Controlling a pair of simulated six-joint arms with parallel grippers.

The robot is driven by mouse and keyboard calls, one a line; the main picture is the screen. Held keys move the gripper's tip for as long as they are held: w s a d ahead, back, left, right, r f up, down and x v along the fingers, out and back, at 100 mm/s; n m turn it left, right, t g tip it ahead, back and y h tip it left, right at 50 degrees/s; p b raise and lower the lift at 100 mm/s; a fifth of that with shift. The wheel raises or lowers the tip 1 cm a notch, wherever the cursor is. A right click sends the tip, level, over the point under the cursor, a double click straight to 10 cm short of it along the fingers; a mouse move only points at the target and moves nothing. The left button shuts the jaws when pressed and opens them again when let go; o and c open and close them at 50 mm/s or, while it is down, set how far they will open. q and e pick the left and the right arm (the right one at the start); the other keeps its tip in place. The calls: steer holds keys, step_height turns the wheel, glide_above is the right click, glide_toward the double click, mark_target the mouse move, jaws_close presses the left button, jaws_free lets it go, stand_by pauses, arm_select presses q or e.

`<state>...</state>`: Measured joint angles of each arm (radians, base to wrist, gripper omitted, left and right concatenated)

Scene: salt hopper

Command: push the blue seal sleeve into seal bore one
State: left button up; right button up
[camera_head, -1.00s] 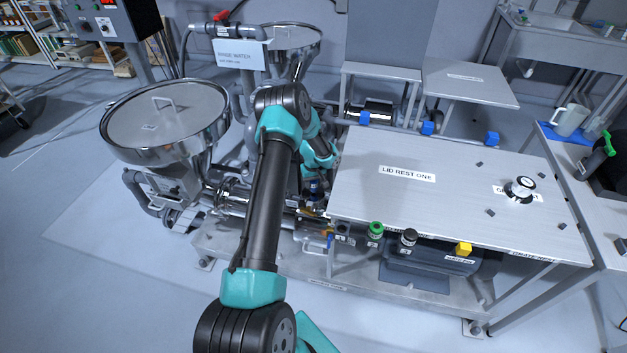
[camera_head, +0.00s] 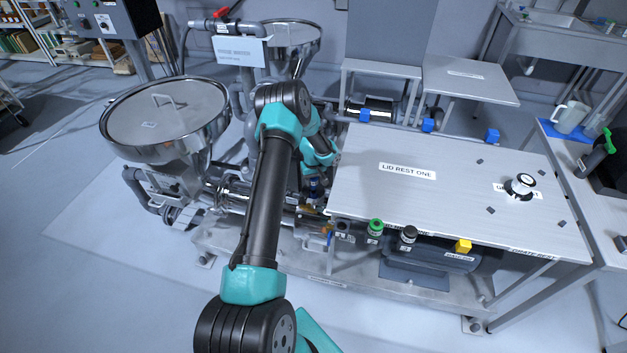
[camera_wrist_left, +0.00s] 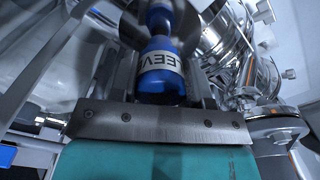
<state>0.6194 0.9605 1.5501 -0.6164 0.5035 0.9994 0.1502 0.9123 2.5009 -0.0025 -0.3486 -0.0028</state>
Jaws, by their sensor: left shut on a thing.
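The blue seal sleeve (camera_wrist_left: 160,85) shows in the left wrist view, with a white band lettered in part "EEVE". My left gripper (camera_head: 315,190) is shut on it, in the gap between the steel hopper and the table marked LID REST ONE. In the head view the sleeve (camera_head: 314,184) is a small dark blue patch below my teal wrist. In the wrist view the sleeve's far end points at round steel pipework. Seal bore one cannot be made out for certain, and I cannot tell whether the sleeve touches it. My right gripper is not in view.
A lidded steel hopper (camera_head: 165,112) stands left of my arm. The LID REST ONE table (camera_head: 440,180) lies right, with a black-and-white knob (camera_head: 521,186) on it.

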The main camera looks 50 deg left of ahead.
mark_target(314, 186)
arm_select(q)
steer(key=shift+f, duration=2.15)
stand_by(1.1)
steer(key=o, duration=1.7)
steer(key=shift+o, duration=0.2)
steer(key=shift+r, duration=0.2)
steer(key=shift+r, duration=2.85)
steer(key=shift+r, duration=0.1)
step_height(314, 186, up, 17)
steer(key=shift+r, duration=0.1)
